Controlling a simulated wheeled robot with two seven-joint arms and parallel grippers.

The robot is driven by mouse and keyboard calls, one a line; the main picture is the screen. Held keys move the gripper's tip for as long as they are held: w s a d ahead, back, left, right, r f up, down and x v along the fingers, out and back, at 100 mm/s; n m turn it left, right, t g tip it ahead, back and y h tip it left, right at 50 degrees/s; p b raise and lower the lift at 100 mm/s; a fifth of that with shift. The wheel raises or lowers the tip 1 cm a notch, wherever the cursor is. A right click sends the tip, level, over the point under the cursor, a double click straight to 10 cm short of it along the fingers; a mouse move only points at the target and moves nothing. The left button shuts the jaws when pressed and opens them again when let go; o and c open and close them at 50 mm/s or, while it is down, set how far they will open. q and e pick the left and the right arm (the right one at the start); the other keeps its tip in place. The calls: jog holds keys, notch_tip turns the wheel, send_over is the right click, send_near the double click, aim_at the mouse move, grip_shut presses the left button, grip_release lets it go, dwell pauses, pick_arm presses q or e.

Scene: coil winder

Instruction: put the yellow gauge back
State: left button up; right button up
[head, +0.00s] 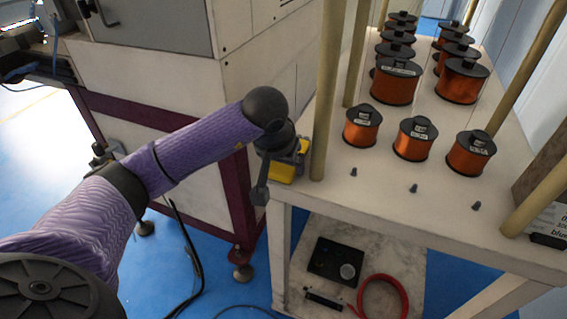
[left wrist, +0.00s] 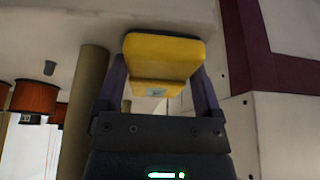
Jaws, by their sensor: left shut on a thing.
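The yellow gauge (head: 284,171) is at the left front corner of the white table, partly hidden behind my left gripper (head: 292,150) in the head view. In the left wrist view the yellow gauge (left wrist: 162,54) sits between the two fingers of my left gripper (left wrist: 160,88), which is shut on it. A small pale patch shows on the gauge's near part. I cannot tell whether the gauge touches the table. My right gripper is in neither view.
The white table (head: 385,195) bears several copper coil spools (head: 412,140) and small dark pegs (head: 413,188). A tan post (head: 326,95) stands right beside my left gripper. A white machine cabinet (head: 170,100) is at the left. A lower shelf holds a black box (head: 335,262) and red hose (head: 383,295).

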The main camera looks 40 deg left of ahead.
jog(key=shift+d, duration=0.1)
pick_arm(q)
jog(key=o, duration=1.1)
jog(key=shift+f, duration=0.15)
jog(key=shift+o, duration=0.8)
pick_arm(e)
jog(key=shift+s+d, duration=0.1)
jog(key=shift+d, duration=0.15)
pick_arm(q)
jog(key=shift+r, duration=0.45)
jog(key=p+v, duration=0.5)
jog(key=v, duration=0.6)
jog(key=shift+s+r, duration=0.2)
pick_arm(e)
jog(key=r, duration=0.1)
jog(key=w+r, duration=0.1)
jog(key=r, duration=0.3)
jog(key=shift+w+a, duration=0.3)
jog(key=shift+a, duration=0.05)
pick_arm(q)
jog(key=shift+s, duration=0.1)
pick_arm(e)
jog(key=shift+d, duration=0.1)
